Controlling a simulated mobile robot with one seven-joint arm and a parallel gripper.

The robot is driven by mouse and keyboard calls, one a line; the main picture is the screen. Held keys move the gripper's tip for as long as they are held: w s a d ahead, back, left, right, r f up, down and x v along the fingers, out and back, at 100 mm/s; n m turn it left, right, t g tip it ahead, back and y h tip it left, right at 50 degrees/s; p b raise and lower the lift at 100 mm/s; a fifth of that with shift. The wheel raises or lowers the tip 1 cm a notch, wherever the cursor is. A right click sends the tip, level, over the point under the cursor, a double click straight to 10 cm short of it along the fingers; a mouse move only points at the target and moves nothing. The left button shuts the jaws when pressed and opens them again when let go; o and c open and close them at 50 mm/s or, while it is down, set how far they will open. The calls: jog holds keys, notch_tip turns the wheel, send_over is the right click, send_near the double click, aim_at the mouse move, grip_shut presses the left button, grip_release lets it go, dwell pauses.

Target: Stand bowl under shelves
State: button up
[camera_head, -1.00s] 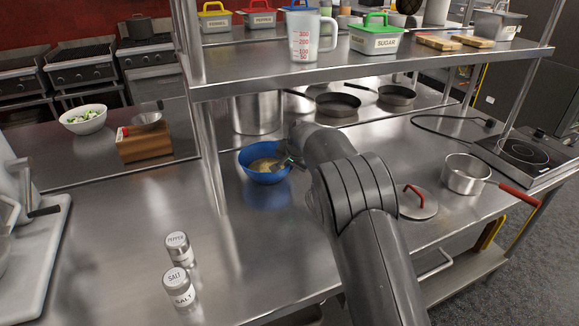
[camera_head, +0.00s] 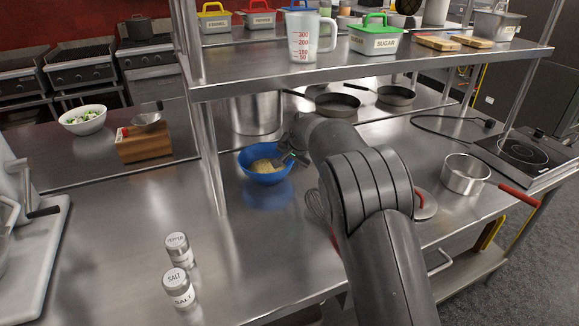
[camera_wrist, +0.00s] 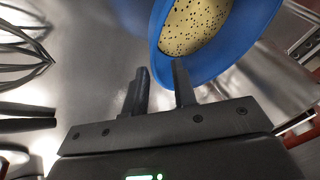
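The blue bowl (camera_head: 258,175) stands upright on the steel counter below the shelf, just right of the left shelf post. It holds pale, dark-speckled contents. In the wrist view the bowl (camera_wrist: 238,62) fills the upper right. My gripper (camera_wrist: 161,78) is open, its fingers apart at the bowl's near rim. The right finger overlaps the bowl wall in the picture and the left finger is outside it. I cannot tell whether either touches. In the head view my gripper (camera_head: 288,159) is at the bowl's right side, partly hidden by my arm.
The shelf (camera_head: 230,88) runs above, with its post (camera_head: 211,150) close left of the bowl. A whisk (camera_head: 317,206), a lid (camera_head: 425,207) and a saucepan (camera_head: 465,176) are to the right. Pepper (camera_head: 177,249) and salt (camera_head: 179,290) shakers stand front left.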

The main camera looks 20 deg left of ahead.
jog(key=v, duration=0.8)
jog(key=shift+s+r, duration=0.1)
jog(key=s+d+r, duration=0.4)
jog(key=s+d, duration=0.1)
jog(key=d, duration=0.4)
jog(key=s+d+r+h, duration=0.1)
jog(key=s+d+r, duration=0.3)
jog(key=d, duration=0.6)
jog(key=s+d+r, duration=0.4)
jog(key=s+d, duration=0.1)
jog(key=d, duration=0.4)
jog(key=s+d+f+h, duration=0.1)
jog(key=s+d+f, duration=0.1)
jog(key=s+d, duration=0.3)
jog(key=s+d+f+h, duration=0.1)
jog(key=s+d, duration=0.4)
jog(key=s, duration=0.6)
jog(key=s+d+f+n+t+h, duration=0.1)
jog(key=s+d+f, duration=0.2)
jog(key=s+d, duration=0.2)
jog(key=s, duration=0.3)
jog(key=shift+f, duration=0.3)
jog(key=shift+s, duration=0.1)
